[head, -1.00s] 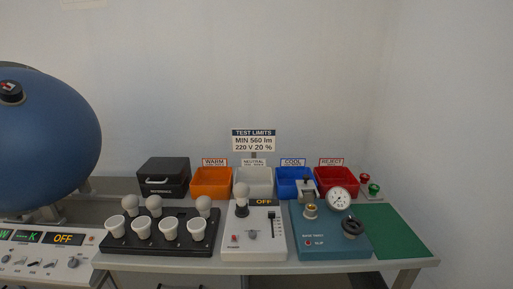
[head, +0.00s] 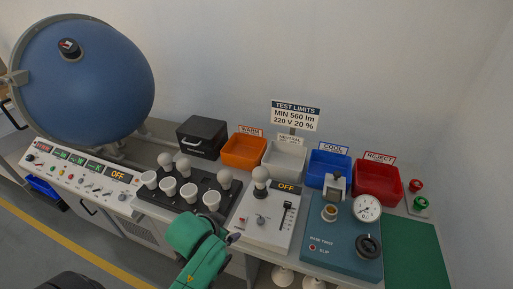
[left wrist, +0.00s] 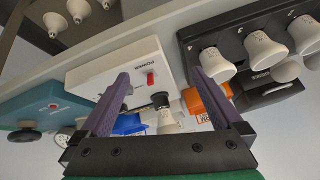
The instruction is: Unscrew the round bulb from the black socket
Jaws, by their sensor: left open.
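The round white bulb (head: 261,174) stands upright in the black socket (head: 259,191) at the back left of the white tester box (head: 262,225). In the left wrist view the bulb (left wrist: 168,124) and the black socket (left wrist: 160,100) show between my fingers, farther off. My left gripper (head: 234,239) is in front of the white box's lower left corner in the head view, apart from the bulb. In the left wrist view its two purple fingers (left wrist: 172,90) are spread wide with nothing between them. My right gripper is not in view.
A black rack (head: 228,200) with several bulbs stands left of the white box. A teal tester (head: 340,255) with a gauge stands right. Orange (head: 243,150), white, blue (head: 328,167) and red (head: 378,181) bins line the back. A limits sign (head: 295,116) rises behind.

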